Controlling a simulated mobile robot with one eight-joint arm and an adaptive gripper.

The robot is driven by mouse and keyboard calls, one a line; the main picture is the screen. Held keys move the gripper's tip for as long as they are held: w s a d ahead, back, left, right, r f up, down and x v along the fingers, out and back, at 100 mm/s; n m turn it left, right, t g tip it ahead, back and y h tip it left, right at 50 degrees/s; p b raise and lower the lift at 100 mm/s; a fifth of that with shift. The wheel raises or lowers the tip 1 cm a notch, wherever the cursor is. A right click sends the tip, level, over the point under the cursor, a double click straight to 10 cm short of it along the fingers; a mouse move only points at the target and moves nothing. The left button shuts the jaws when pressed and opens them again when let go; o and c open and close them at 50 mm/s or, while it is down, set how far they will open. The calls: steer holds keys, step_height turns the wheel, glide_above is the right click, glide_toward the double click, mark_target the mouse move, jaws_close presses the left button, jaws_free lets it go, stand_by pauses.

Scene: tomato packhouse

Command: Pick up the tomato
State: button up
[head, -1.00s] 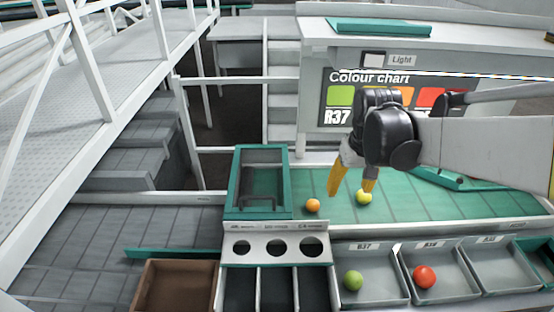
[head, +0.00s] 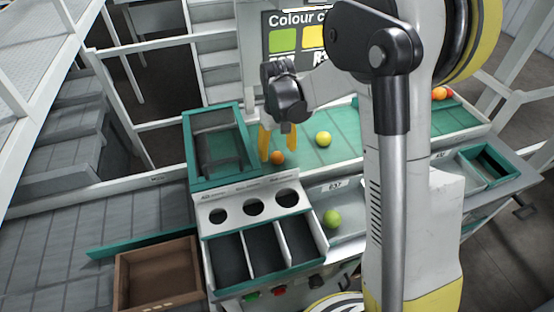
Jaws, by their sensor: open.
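Several tomatoes show in the head view. An orange tomato (head: 278,158) lies on the green belt (head: 345,155) near its left end. My gripper (head: 277,150) has its yellow fingers pointing down around or just behind this tomato. The fingers are apart and the gripper is open; I cannot tell whether they touch the tomato. A yellow-green tomato (head: 323,139) lies on the belt to the right of the gripper. A green tomato (head: 332,219) sits in the grey bin marked R37. An orange-red tomato (head: 439,94) is at the far right. My arm hides part of the belt and bins.
A green-framed box (head: 242,118) stands just left of the gripper. A panel with round holes (head: 253,207) and a three-compartment tray (head: 212,262) are in front. A brown crate (head: 128,290) stands at front left. The colour chart (head: 285,20) is behind.

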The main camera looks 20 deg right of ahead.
mark_target(277, 154)
step_height(277, 154, down, 4)
steer(key=shift+r+b, duration=0.15)
steer(key=shift+b, duration=0.4)
steer(key=shift+r, duration=0.1)
steer(key=c, duration=1)
steer(key=shift+o, duration=0.2)
steer(key=shift+r, duration=0.1)
step_height(277, 154, up, 4)
steer(key=shift+r+p, duration=0.25)
steer(key=shift+p, duration=0.9)
steer(key=s+d+r+p, duration=0.2)
steer(key=d+r, duration=0.4)
steer(key=d, duration=0.5)
steer(key=shift+d+p, duration=0.25)
steer(key=shift+p, duration=0.15)
